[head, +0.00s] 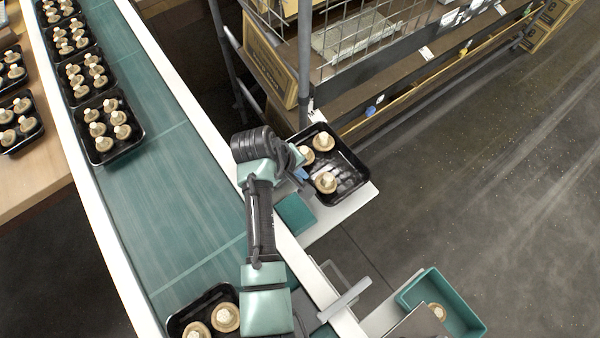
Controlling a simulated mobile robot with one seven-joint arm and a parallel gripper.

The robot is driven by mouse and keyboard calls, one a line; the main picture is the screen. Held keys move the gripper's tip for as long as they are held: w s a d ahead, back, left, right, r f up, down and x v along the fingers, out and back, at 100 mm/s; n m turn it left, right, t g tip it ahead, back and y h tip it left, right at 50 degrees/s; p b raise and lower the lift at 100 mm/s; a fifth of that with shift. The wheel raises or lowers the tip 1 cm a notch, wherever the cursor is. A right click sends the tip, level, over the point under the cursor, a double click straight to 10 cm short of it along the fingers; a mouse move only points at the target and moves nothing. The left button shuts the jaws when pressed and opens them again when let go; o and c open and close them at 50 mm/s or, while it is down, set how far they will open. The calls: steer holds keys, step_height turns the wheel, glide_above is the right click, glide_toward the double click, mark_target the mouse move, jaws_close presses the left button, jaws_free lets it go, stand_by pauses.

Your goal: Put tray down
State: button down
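A black tray (343,180) with a few brown-and-white mushrooms (326,183) is in the middle of the head view, right of the conveyor.
A green conveyor belt (165,180) runs along the left with several filled trays (104,146) at its far end. Another tray (203,301) is at the near end. A wire rack with boxes (270,70) stands just behind. A teal bin (465,315) is lower right. Open floor lies right.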

steer(key=shift+f, duration=0.1)
steer(key=shift+f, duration=0.4)
steer(key=c, duration=1.1)
jaws_free()
steer(key=shift+r, duration=0.2)
